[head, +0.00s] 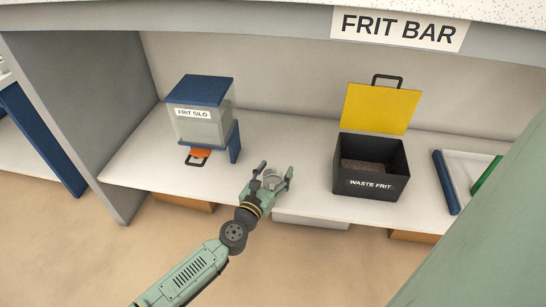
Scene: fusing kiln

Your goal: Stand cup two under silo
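The frit silo (203,122) stands on the counter at left. It has a clear body, a blue lid and a "FRIT SILO" label. An orange part with a dark handle loop (197,158) shows at its base. My gripper (275,171) is over the front part of the counter, to the right of the silo and apart from it. A small greyish, see-through round thing (270,178), which looks like a cup, is between its fingers. I cannot tell whether the fingers press on it, and no number shows on it.
A black waste frit bin (371,183) with its yellow lid (381,108) raised stands right of my gripper. A white tray with blue and green edges (467,174) lies farther right. The counter (282,135) is clear between silo and bin. A grey side wall (95,105) bounds the left.

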